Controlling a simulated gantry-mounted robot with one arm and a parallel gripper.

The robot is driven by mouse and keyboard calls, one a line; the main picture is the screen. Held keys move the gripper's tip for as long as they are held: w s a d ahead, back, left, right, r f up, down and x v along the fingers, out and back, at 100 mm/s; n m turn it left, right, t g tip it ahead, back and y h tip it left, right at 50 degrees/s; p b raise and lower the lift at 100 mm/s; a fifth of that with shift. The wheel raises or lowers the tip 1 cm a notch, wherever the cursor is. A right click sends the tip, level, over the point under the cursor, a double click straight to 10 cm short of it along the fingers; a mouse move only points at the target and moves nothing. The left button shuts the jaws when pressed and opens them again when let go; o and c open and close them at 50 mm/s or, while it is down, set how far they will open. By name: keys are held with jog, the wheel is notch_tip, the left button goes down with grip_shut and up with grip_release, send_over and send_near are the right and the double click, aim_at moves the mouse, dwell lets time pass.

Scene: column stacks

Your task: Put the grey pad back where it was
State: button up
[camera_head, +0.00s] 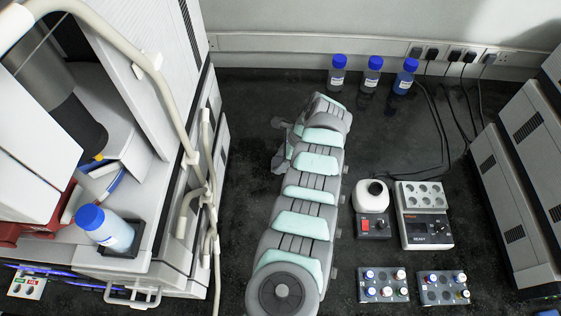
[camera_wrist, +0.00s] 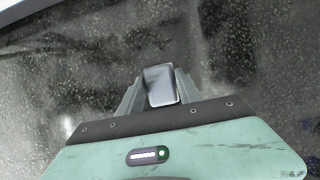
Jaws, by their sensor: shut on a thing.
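In the wrist view, my gripper (camera_wrist: 158,80) is shut on a small grey pad (camera_wrist: 162,90). The pad is a rounded rectangle with a paler edge, held between the two grey fingers. Dark speckled bench surface lies beyond it; I cannot tell how high the pad is above the bench. In the head view, my arm covers the middle of the bench, and the fingers and pad cannot be made out. The place where the pad was cannot be identified.
Right of my arm are a small mixer (camera_head: 374,225), a block heater (camera_head: 425,232) and two vial racks (camera_head: 383,292) (camera_head: 443,293). Three blue-capped bottles (camera_head: 371,77) stand at the back wall. Large instruments (camera_head: 150,120) (camera_head: 520,180) flank the bench. Black cables (camera_head: 437,115) lie at back right.

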jog(key=o, duration=1.2)
jog(key=p+v, duration=0.2)
jog(key=v, duration=1)
jog(key=shift+s+r+p, duration=0.1)
jog(key=shift+p, duration=0.2)
